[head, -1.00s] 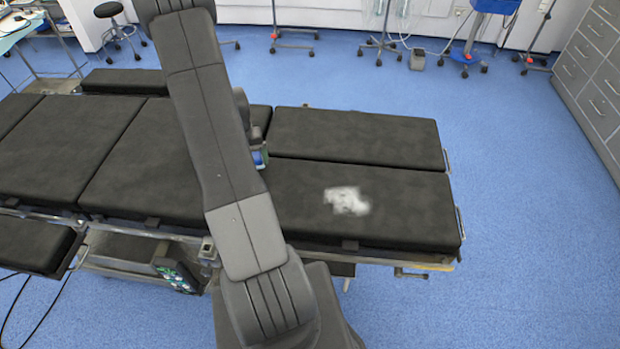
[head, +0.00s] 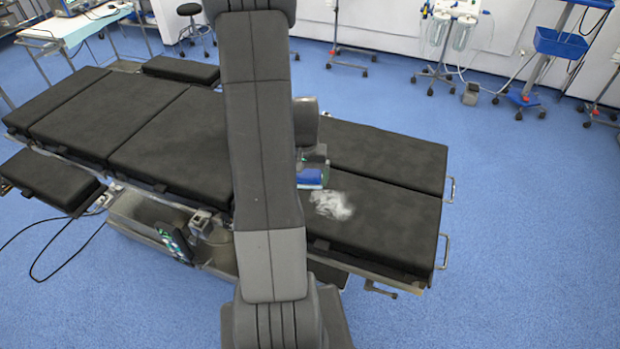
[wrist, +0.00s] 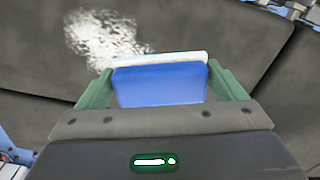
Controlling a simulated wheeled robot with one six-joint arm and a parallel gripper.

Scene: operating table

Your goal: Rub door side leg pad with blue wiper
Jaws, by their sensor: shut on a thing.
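My gripper (wrist: 162,82) is shut on the blue wiper (wrist: 160,85), which sits between its two green fingers and has a white edge along its far side. In the head view the blue wiper (head: 310,178) shows just right of my arm, above the leg pads. The near leg pad (head: 390,225) is black and carries a whitish smeared patch (head: 332,205). The patch lies just below and right of the wiper; in the wrist view it (wrist: 103,38) is beyond the wiper, to the upper left. I cannot tell whether the wiper touches the pad.
The far leg pad (head: 385,155) lies alongside, across a narrow gap. Metal rails (head: 443,250) stick out at the table's right end. My arm hides part of the table's middle. Blue floor (head: 530,230) to the right is clear; wheeled stands (head: 440,70) are at the back.

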